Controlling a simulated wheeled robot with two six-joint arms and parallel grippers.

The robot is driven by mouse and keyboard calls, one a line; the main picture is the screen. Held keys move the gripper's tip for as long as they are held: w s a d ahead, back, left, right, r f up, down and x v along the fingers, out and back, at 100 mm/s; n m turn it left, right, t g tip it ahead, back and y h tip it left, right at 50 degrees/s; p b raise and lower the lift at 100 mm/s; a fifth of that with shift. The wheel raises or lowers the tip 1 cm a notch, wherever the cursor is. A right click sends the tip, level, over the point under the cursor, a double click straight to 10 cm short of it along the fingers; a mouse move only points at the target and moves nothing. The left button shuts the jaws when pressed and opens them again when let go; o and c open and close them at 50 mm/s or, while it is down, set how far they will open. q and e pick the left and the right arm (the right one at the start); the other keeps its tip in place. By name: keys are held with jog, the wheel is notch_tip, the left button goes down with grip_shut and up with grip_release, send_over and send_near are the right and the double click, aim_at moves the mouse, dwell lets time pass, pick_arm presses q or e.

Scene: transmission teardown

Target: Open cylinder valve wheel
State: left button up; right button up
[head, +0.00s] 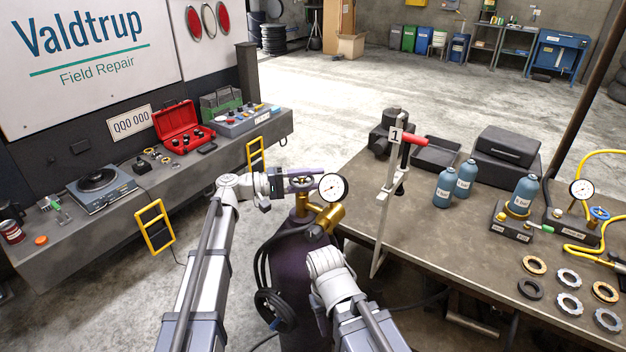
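A dark purple gas cylinder (300,262) stands upright in front of me, with a brass valve (301,206) on top. The valve wheel is largely hidden by my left gripper (306,180), whose purple fingers reach across the top of the valve from the left. I cannot tell whether they are shut on the wheel. A white round gauge (332,187) and a brass regulator body (329,217) sit just right of the valve. My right arm comes up from below to the regulator, and its wrist hides its fingers, so their state does not show.
Dark hoses (264,262) hang at the cylinder's left. A workbench (420,229) at right carries blue bottles (444,187), several rings (569,277) and a stand with a red handle (413,139). A grey shelf (66,248) at left holds a red toolbox (181,124).

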pick_arm(q)
grip_shut()
dwell(0.3)
